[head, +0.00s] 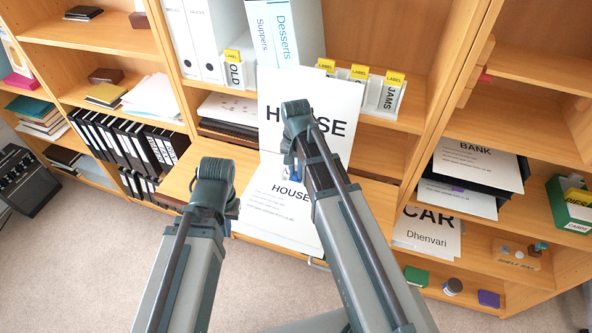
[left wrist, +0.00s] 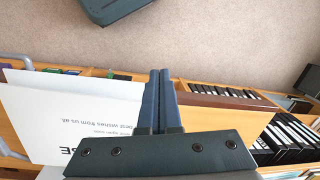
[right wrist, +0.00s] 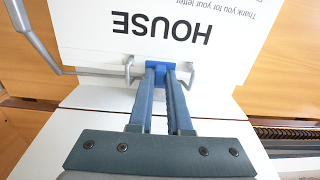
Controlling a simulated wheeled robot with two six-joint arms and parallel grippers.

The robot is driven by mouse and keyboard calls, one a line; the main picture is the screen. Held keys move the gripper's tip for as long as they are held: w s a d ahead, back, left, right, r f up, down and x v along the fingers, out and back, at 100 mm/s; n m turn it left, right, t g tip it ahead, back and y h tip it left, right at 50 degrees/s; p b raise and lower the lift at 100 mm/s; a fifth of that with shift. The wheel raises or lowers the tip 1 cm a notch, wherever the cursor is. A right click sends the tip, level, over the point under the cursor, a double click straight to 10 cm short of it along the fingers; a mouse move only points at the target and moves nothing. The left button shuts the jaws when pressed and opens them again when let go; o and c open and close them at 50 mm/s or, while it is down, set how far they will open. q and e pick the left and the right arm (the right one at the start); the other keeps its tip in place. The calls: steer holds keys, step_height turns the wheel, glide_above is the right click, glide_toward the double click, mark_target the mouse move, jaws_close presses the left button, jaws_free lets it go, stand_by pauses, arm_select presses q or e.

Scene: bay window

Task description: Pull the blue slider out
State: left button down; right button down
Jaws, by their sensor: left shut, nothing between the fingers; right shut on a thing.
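The blue slider (right wrist: 159,74) shows between my right fingertips in the right wrist view, at the metal clip bar (right wrist: 100,72) across the HOUSE papers. My right gripper (right wrist: 160,68) is shut on it. In the head view my right gripper (head: 292,172) is over the HOUSE papers (head: 272,205), and its arm hides much of the clip. My left gripper (head: 233,212) is shut and empty, left of the papers and lower in the picture. Its closed fingers show in the left wrist view (left wrist: 158,74), beside a white HOUSE sheet (left wrist: 75,120).
Wooden shelves stand behind, with white binders (head: 200,40), yellow-labelled card holders (head: 390,90) and black binders (head: 125,145). To the right are the BANK papers (head: 478,165), CAR papers (head: 428,232) and a green box (head: 570,210). Carpet (head: 80,270) lies open at the front left.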

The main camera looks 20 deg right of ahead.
mark_target(295, 176)
stand_by(0.6)
steer(key=shift+s+a, duration=0.3)
steer(key=shift+s, duration=0.25)
steer(key=c, duration=0.8)
jaws_free()
steer(key=shift+w, duration=0.1)
steer(key=shift+c, duration=0.2)
step_height(295, 176, up, 14)
steer(key=p, duration=1.4)
steer(key=shift+f, duration=0.15)
